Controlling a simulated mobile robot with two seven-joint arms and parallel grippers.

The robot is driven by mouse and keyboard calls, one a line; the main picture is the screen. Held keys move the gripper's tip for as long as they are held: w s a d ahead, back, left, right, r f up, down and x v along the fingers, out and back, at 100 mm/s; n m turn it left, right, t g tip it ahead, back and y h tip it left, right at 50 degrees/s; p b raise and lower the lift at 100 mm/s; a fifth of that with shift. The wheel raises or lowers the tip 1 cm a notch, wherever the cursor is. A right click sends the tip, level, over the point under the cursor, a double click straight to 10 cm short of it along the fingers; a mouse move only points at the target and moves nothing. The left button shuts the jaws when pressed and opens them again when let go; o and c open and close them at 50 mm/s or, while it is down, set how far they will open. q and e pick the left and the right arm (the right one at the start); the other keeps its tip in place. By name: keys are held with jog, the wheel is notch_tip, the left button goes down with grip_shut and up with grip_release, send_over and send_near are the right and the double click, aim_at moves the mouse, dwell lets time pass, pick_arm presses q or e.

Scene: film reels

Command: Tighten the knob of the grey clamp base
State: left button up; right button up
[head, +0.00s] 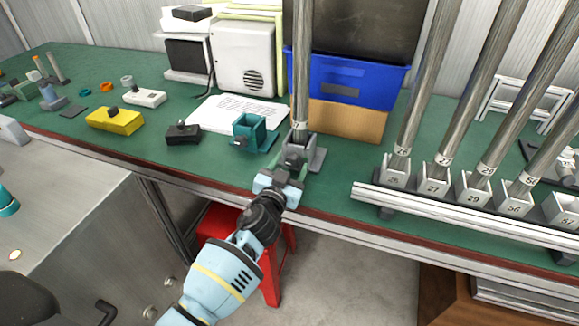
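The grey clamp base (314,160) stands near the front edge of the green bench, with an upright metal pole (301,70) in its socket. A label on the pole's foot is too small to read surely. My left gripper (282,180) is right at the clamp base's front side, its pale blue fingers reaching up to it. The knob is mostly hidden by the gripper, and I cannot tell whether the fingers grip it or are only around it. A teal clamp base (252,130), empty, stands just to the left. My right gripper is out of view.
A rail of numbered sockets (450,212) holding several metal poles lies at the right. A blue bin (345,97) stands behind on a cardboard box (345,122). Black (182,133) and yellow (115,120) blocks lie left. A red stool (268,270) is below the bench.

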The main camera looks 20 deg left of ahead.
pick_arm(q)
jog(key=c, duration=0.9)
jog(key=shift+m, duration=2.2)
jog(key=o, duration=1)
jog(key=shift+s, duration=0.15)
jog(key=shift+s+a+p, duration=0.1)
jog(key=shift+s+p, duration=0.2)
jog(key=shift+s, duration=3.5)
